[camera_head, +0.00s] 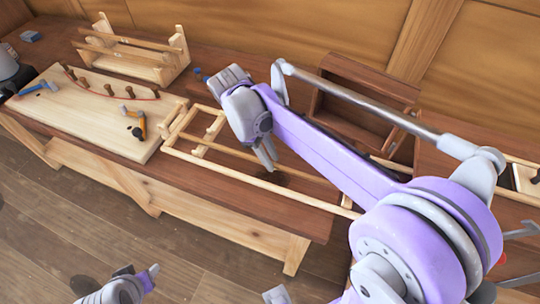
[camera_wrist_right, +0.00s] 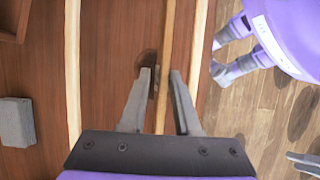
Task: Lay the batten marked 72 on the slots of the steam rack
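Three long pale battens lie side by side on a low wooden stand (camera_head: 177,121) on the bench. My right gripper (camera_head: 266,160) is low over the middle batten (camera_head: 215,146). In the right wrist view this batten (camera_wrist_right: 166,35) runs between the fingers (camera_wrist_right: 164,78), which stand apart on either side; no firm grip shows. Another batten (camera_wrist_right: 72,60) lies to the left and one (camera_wrist_right: 197,45) close to the right. No number 72 is readable. A slotted wooden rack (camera_head: 140,66) stands at the back left; I see no label naming it the steam rack. My left gripper (camera_head: 125,287) is low at the left.
An open brown box (camera_head: 345,110) stands behind my right arm. A grey block (camera_wrist_right: 16,121) lies left in the wrist view.

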